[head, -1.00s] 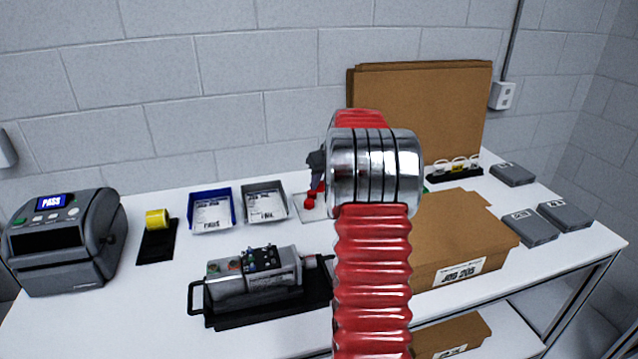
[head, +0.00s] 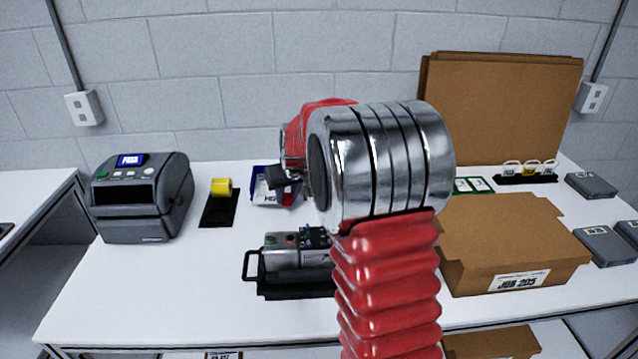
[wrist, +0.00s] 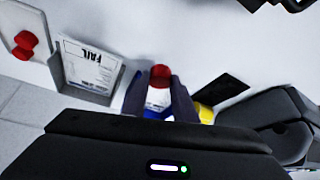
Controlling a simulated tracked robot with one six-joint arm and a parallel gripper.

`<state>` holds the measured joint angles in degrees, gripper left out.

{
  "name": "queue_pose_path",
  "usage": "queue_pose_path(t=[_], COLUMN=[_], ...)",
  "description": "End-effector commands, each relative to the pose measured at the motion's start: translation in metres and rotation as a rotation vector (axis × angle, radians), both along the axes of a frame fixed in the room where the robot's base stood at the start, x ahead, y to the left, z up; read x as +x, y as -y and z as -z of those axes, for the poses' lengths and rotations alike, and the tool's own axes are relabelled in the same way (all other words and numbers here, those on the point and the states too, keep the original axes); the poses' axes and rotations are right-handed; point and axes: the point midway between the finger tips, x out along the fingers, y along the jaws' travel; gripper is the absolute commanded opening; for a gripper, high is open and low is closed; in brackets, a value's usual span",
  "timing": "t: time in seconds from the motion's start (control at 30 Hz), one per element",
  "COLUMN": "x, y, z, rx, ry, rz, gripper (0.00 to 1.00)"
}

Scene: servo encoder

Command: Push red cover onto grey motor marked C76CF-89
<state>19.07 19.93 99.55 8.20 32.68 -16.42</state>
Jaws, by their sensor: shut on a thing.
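My gripper (wrist: 159,98) is shut on a red cover (wrist: 160,75), whose rounded red end shows between the two dark fingers in the wrist view. In the head view my gripper (head: 280,183) is in front of the blue tray, with a bit of red below it. The grey motor (head: 284,254) lies in a black carrier (head: 280,288) with a handle at its left, nearer than my gripper. My arm hides its right end, and its marking is too small to read. The motor is not in the wrist view.
The blue tray (head: 258,197) holds a paper. A grey tray (wrist: 100,92) with a FAIL sheet and a plate (wrist: 12,20) with red pieces show in the wrist view. A printer (head: 140,205), yellow roll (head: 221,187) and cardboard box (head: 505,240) stand around. Table left of the carrier is clear.

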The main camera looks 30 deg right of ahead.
Motion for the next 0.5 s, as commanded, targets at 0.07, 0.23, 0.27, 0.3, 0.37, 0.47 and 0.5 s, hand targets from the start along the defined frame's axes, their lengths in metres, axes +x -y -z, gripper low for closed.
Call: queue_pose_path(t=[0.07, 0.23, 0.27, 0.3, 0.37, 0.47, 0.5], x=[0.0, -0.006, -0.007, -0.009, -0.014, -0.021, -0.024], y=[-0.031, -0.089, -0.099, -0.112, -0.132, -0.161, -0.17], z=[0.002, 0.007, 0.008, 0.009, 0.011, 0.014, 0.015], rx=[-0.002, 0.0, 0.0, 0.0, 0.002, 0.004, 0.005], ry=[0.002, 0.007, 0.008, 0.01, 0.013, 0.018, 0.02], rz=[-0.025, -0.065, -0.073, -0.083, -0.099, -0.123, -0.13], gripper=[0.05, 0.05, 0.05, 0.05, 0.05, 0.05, 0.05])
